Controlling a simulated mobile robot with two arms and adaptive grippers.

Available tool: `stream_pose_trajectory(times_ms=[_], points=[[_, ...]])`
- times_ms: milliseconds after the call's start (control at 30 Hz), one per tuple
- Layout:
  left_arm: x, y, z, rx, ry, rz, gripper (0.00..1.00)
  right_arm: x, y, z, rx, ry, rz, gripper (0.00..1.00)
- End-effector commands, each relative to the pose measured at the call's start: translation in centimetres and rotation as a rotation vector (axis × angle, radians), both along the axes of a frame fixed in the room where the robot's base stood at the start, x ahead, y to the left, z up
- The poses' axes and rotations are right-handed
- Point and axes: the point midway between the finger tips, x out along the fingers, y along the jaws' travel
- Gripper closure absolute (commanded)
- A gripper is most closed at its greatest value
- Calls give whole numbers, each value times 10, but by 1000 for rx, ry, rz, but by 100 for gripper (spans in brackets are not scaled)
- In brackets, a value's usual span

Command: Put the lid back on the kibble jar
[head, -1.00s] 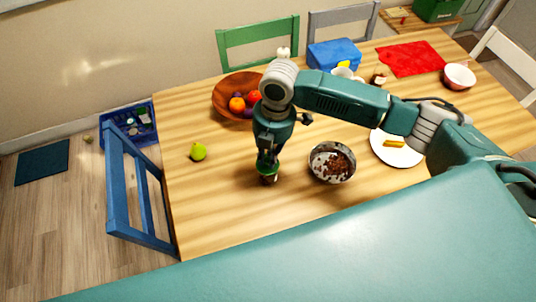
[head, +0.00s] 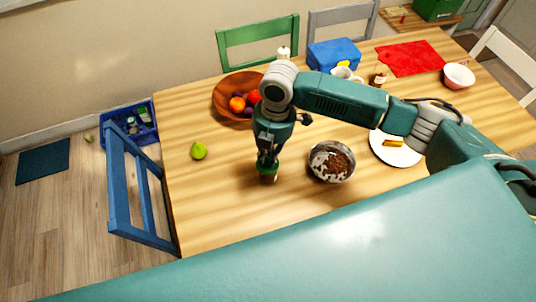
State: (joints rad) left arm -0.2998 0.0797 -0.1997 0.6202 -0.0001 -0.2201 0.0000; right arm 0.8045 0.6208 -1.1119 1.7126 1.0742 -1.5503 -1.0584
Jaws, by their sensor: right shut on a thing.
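My right gripper (head: 267,165) points down over the table, left of the patterned bowl. It is shut on a small green thing (head: 268,178), which looks like the lid of the kibble jar. Something dark brown shows just under the green, perhaps the jar itself. The fingers hide much of it, so I cannot tell whether the lid is seated or apart. The patterned bowl (head: 318,172) holds brown kibble and stands to the right of the gripper. My left gripper is not in view.
A wooden fruit bowl (head: 222,98), a blue box (head: 333,54) and a white mug (head: 343,73) stand behind. A white plate (head: 400,156) is to the right. The table's front left is clear.

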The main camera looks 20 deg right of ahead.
Motion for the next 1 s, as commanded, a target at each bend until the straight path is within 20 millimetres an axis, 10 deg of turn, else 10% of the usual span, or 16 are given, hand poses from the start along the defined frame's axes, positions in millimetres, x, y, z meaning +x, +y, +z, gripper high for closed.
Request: stream_pose_trajectory(times_ms=[200,333,533,667,1000], points=[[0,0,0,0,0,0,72,0,0,0,0,0,0,100],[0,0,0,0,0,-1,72,0,0,0,0,0,0,63],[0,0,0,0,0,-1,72,0,0,0,0,0,0,63],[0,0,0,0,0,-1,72,0,0,0,0,0,0,44],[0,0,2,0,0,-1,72,0,0,2,0,0,0,44]])
